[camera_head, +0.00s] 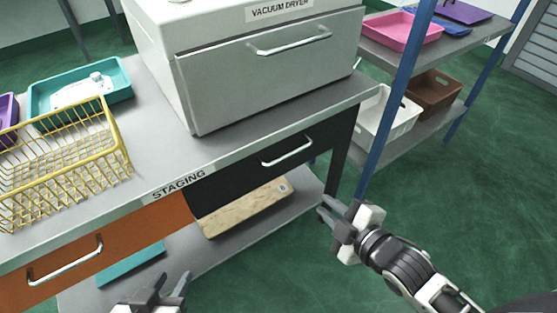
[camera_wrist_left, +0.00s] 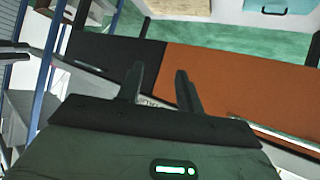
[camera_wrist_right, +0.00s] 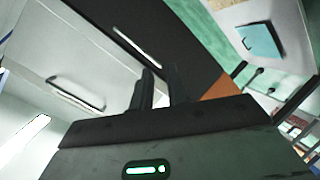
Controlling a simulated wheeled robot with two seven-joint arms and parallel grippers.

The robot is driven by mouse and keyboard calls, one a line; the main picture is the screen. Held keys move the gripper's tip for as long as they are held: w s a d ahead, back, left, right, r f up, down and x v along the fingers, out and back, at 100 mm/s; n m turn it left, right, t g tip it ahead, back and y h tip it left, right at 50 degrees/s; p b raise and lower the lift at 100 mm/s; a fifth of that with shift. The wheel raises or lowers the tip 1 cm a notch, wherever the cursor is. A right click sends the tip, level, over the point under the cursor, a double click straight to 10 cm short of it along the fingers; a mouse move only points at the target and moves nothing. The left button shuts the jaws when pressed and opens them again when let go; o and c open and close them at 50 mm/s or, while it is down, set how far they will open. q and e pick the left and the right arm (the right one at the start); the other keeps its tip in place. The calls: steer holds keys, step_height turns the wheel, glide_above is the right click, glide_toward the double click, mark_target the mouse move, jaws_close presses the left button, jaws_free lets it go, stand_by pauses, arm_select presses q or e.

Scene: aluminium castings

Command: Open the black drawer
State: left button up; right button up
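The black drawer (camera_head: 235,181) is closed, flush in the front of the staging table, with a silver bar handle (camera_head: 288,151). My right gripper (camera_head: 324,208) is open and empty, in front of the table to the lower right of that handle, apart from it. The right wrist view shows the drawer (camera_wrist_right: 185,40) and its handle (camera_wrist_right: 137,47) beyond the fingers. My left gripper (camera_head: 171,281) is open and empty at the bottom of the head view, in front of the table. The left wrist view shows the black drawer (camera_wrist_left: 100,52) beyond the fingers.
An orange drawer (camera_head: 140,235) with its own handle adjoins the black one on the left. A vacuum dryer (camera_head: 270,85), yellow wire basket (camera_head: 110,150) and teal tray (camera_head: 122,85) stand on top. A blue-post rack (camera_head: 393,95) stands right. Floor in front is clear.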

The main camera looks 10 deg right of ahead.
mark_target(290, 154)
steer(key=w+a+n+b, duration=0.1)
steer(key=w+n, duration=0.1)
steer(key=w, duration=0.4)
steer(key=w+a+f+n+y+b, duration=0.1)
steer(key=w+n, duration=0.2)
steer(key=w, duration=0.3)
steer(key=w+a+n+t+b, duration=0.1)
steer(key=w+n, duration=0.1)
steer(key=w, duration=0.4)
steer(key=shift+a+f, duration=0.15)
steer(key=shift+a, duration=0.05)
jaws_close()
